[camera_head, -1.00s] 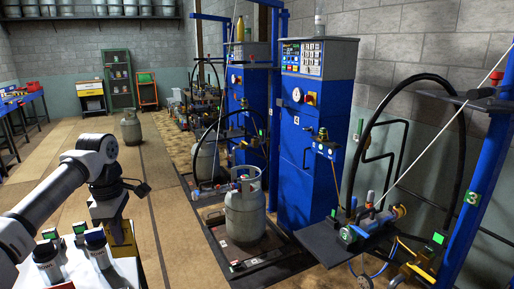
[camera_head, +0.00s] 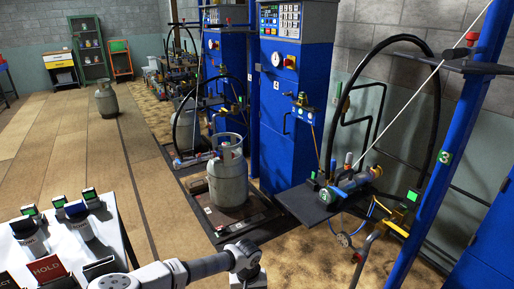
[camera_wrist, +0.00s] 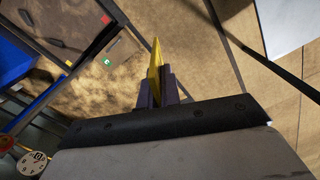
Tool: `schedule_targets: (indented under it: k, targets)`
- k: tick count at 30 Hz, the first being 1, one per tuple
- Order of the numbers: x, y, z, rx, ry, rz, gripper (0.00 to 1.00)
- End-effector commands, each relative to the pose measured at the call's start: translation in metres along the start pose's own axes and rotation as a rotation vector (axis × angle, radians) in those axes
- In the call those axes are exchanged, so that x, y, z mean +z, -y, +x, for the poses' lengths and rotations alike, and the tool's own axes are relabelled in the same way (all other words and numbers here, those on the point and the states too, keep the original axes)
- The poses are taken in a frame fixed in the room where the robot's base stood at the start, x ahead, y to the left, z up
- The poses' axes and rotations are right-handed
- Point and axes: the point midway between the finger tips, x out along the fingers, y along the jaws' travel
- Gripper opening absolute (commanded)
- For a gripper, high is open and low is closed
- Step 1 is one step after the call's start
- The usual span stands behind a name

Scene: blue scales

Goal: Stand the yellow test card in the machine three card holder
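In the wrist view the yellow test card (camera_wrist: 155,70) shows nearly edge-on. It stands out between the two dark fingers of my gripper (camera_wrist: 158,88), which is shut on it. In the head view my arm reaches along the bottom edge, and its end is cut off there; the card is not visible in that view. Machine three, with its green 3 sign (camera_head: 445,157) on a blue post, stands at the right. Small green plates show by its bench (camera_head: 333,196) and above a yellow fitting (camera_head: 412,196). I cannot tell which part is the card holder.
A white table (camera_head: 110,235) with several card stands is at the lower left. A grey gas cylinder (camera_head: 228,180) stands on a floor scale. A blue cabinet (camera_head: 295,110), a black hose loop (camera_head: 437,110) and a gauge (camera_head: 343,239) lie near machine three. Open floor lies between table and scale.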

Motion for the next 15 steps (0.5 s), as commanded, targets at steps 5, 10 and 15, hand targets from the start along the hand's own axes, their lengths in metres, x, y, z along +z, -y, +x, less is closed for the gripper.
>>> schedule_targets:
  k: [5,10,15]
  targets:
    - [0.017,-0.023,0.019,-0.001,-0.001,0.109,0.00]
    - [0.019,-0.025,0.021,-0.001,-0.001,0.125,0.00]
    - [0.019,-0.025,0.022,-0.001,-0.001,0.123,0.00]
